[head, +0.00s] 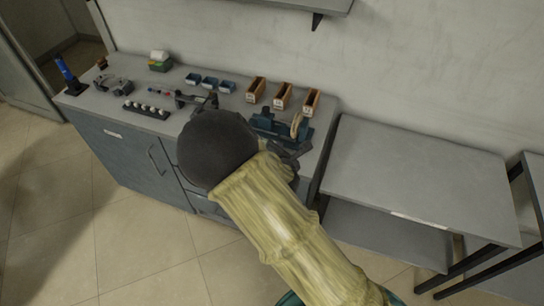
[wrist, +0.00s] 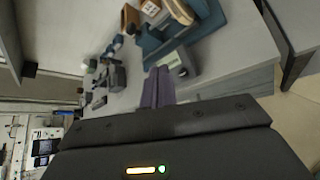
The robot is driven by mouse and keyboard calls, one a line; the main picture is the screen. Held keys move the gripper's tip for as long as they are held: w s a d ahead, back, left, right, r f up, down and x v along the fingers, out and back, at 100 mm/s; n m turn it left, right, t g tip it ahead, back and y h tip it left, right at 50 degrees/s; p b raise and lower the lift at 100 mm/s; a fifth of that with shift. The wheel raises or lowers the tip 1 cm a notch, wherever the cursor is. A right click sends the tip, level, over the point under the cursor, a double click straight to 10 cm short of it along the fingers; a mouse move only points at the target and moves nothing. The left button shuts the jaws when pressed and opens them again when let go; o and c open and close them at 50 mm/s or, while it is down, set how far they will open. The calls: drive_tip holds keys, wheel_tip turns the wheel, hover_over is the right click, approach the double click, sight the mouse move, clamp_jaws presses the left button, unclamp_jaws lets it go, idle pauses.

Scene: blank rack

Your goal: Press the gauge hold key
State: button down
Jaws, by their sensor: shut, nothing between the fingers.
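A blue fixture (head: 268,126) with a round cream disc (head: 296,125) stands at the right end of the workbench. In the wrist view the blue fixture (wrist: 205,25) and a cream-faced part like a gauge dial (wrist: 170,57) lie just beyond my fingers. I cannot make out a hold key with certainty. My gripper (wrist: 159,88) is shut and empty, its fingers pointing toward the dial part. I cannot tell whether the fingertips touch it. In the head view my arm largely hides my gripper, which is at the bench's front right.
The grey workbench (head: 180,88) also carries wooden bins (head: 283,97), blue trays (head: 210,83), a dark rack of white pieces (head: 146,110) and a blue bottle-like item (head: 66,72). A bare grey table (head: 420,165) stands to the right. A wall shelf edge hangs above.

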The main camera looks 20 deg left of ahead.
drive_tip(key=a+n, duration=0.1)
drive_tip(key=a+n+y, duration=0.1)
drive_tip(key=a+n, duration=0.1)
drive_tip(key=shift+s+a+r+t+y, duration=0.15)
drive_tip(key=shift+s+t+y, duration=0.15)
drive_tip(key=shift+f, duration=0.2)
drive_tip(key=w+f+b, duration=0.3)
drive_tip(key=f+b, duration=0.3)
drive_tip(key=f, duration=0.1)
drive_tip(key=shift+w+f, duration=0.35)
drive_tip(key=shift+f, duration=0.1)
idle(1.5)
drive_tip(key=shift+w+f+b, duration=0.15)
drive_tip(key=shift+f+b, duration=0.1)
drive_tip(key=shift+b, duration=0.2)
drive_tip(key=shift+w+f, duration=0.15)
drive_tip(key=shift+f, duration=0.15)
idle(0.6)
drive_tip(key=shift+r, duration=0.1)
drive_tip(key=shift+s+r+p, duration=0.3)
drive_tip(key=shift+s+r, duration=0.05)
drive_tip(key=shift+r, duration=0.25)
